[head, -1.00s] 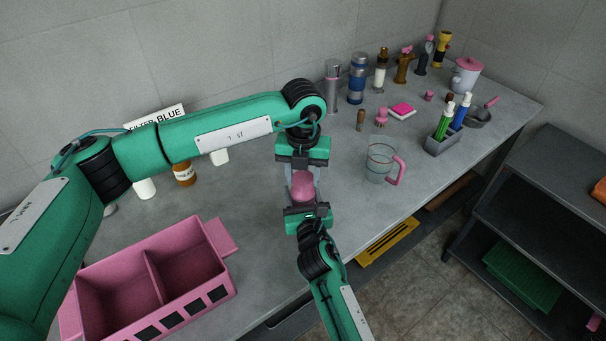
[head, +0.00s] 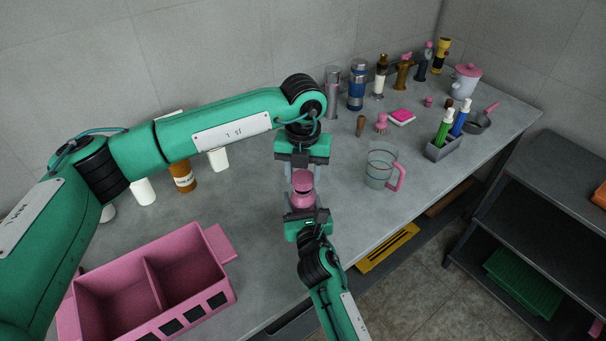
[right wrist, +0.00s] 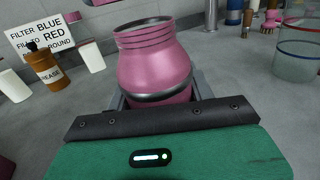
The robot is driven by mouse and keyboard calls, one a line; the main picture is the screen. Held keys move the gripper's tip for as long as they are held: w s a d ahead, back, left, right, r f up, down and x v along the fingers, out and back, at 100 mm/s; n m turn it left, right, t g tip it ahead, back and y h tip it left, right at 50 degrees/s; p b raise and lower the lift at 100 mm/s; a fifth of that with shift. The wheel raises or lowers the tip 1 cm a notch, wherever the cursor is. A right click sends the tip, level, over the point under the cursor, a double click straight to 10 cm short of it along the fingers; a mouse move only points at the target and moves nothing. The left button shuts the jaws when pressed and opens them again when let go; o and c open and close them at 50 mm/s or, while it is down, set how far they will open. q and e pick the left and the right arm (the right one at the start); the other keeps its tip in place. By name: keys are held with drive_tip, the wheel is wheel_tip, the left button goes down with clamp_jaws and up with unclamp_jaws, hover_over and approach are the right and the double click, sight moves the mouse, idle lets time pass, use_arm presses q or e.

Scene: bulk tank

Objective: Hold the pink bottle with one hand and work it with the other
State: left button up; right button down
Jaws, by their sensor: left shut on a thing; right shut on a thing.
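The pink bottle (right wrist: 155,65) stands upright in the right wrist view, with its threaded neck bare and its mouth open. My right gripper (head: 304,208) is shut around its lower body; the bottle also shows in the head view (head: 304,200). My left gripper (head: 302,172) points down from above and is shut on a pink cap (head: 302,179). The cap is just above the bottle's mouth, clear of the threads as far as I can tell. The cap is outside the right wrist view, and the left fingers partly hide it in the head view.
A pink two-compartment bin (head: 150,285) stands at the front left of the grey counter. A clear jug with a pink handle (head: 381,168) is to the right of my grippers. A brown bottle (head: 183,177) and white containers stand at left. Pens in a holder (head: 443,148) stand at right.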

sight(303, 176)
use_arm(q)
drive_tip(key=shift+r, duration=1.9)
use_arm(e)
drive_tip(key=shift+c, duration=2.3)
unclamp_jaws()
